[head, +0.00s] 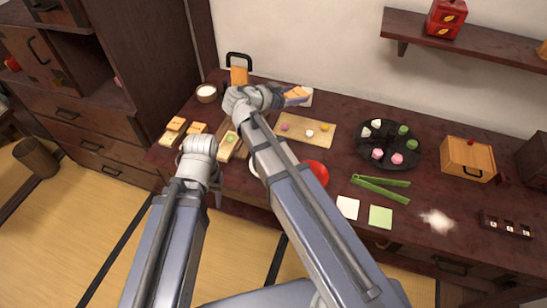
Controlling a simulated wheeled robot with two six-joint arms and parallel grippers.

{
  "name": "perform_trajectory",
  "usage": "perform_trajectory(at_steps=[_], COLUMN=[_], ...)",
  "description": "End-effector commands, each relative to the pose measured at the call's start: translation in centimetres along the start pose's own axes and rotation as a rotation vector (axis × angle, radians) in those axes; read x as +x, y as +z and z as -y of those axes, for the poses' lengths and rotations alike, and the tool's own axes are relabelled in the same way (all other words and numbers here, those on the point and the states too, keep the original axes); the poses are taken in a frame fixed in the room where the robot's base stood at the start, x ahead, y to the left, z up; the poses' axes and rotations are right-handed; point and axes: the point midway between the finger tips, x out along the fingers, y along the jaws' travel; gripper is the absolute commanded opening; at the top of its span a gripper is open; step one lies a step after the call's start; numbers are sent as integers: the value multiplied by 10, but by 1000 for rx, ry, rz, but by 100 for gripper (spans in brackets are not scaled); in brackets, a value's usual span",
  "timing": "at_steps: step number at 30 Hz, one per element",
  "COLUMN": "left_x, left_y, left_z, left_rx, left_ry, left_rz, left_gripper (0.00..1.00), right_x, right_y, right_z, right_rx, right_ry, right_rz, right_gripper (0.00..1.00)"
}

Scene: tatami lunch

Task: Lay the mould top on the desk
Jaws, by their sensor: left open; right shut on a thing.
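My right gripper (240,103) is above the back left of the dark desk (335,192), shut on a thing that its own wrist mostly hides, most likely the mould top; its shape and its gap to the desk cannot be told. A pale wooden block (227,147) with a green spot, perhaps the mould's lower part, lies just in front of it. My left gripper (198,148) is open above the front left of the desk, left of this block. Its fingers are mostly hidden by its wrist.
Small wooden blocks (172,132) and a round cup (206,93) stand at the left. An orange piece with a black handle (239,60) stands at the back. A board of sweets (312,142), a red bowl (318,171), green tongs (382,187) and a black plate (366,157) lie to the right.

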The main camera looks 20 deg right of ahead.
Motion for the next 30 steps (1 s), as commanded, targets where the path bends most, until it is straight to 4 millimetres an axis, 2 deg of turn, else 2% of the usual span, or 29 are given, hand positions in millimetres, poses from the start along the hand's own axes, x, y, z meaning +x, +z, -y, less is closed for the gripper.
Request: perform_trajectory(at_steps=[1, 6, 9, 14, 23, 30], left_x=[32, 70, 85, 97, 101, 132], left_y=[-2, -4, -5, -6, -6, -8], left_z=[-3, -7, -8, -9, -10, -13], left_rx=[0, 0, 0, 0, 0, 0], left_ry=[0, 0, 0, 0, 0, 0], left_rz=[0, 0, 0, 0, 0, 0], left_gripper=[50, 50, 50, 50, 50, 50], right_x=[4, -2, -6, -10, -11, 1], right_y=[33, 78, 95, 110, 115, 143], right_z=[9, 30, 38, 46, 48, 47], right_rx=[-10, -38, -49, -59, -62, -61], right_ry=[-24, -89, -115, -141, -148, -148], right_rz=[0, -1, -1, -1, -1, -1], right_gripper=[7, 7, 7, 7, 7, 7])
